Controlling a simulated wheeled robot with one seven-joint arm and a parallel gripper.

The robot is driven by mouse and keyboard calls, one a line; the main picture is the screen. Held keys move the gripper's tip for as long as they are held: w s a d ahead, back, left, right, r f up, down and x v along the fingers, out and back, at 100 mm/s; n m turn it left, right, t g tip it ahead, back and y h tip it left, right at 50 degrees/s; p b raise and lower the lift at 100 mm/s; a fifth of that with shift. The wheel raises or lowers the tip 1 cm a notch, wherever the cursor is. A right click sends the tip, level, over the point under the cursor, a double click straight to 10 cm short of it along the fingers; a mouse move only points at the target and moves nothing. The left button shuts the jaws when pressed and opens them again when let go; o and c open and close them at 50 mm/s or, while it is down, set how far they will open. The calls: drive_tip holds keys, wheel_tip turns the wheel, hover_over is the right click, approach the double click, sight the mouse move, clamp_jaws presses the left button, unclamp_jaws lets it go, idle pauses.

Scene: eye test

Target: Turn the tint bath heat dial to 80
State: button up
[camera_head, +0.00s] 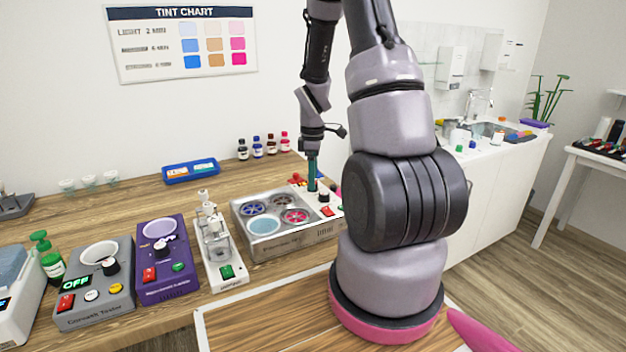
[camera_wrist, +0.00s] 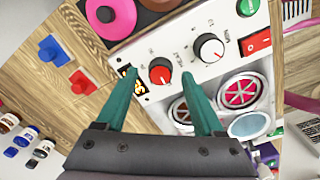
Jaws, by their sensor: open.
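The tint bath (camera_head: 262,246) is a silver box with several round wells on the wooden counter. Its white control panel (camera_wrist: 184,50) fills the middle of the wrist view. The panel carries a red-faced dial (camera_wrist: 160,75) beside a small orange display (camera_wrist: 133,82), and a white-faced dial (camera_wrist: 208,48). The lettering is too small to read, so I cannot tell which is the heat dial. My gripper (camera_wrist: 159,68) is open, its teal fingers on either side of the red-faced dial in the picture. In the head view, my gripper (camera_head: 312,178) is above the panel's back; contact is unclear.
The panel also has a red switch (camera_wrist: 256,42) and a green button (camera_wrist: 247,7). A white device (camera_head: 214,245), a purple wax heater (camera_head: 163,265) and a grey tester (camera_head: 95,285) stand left of the bath. A blue tray (camera_head: 190,172) and small bottles (camera_head: 257,149) are behind.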

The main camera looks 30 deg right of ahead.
drive_tip(key=shift+f, duration=0.55)
clamp_jaws()
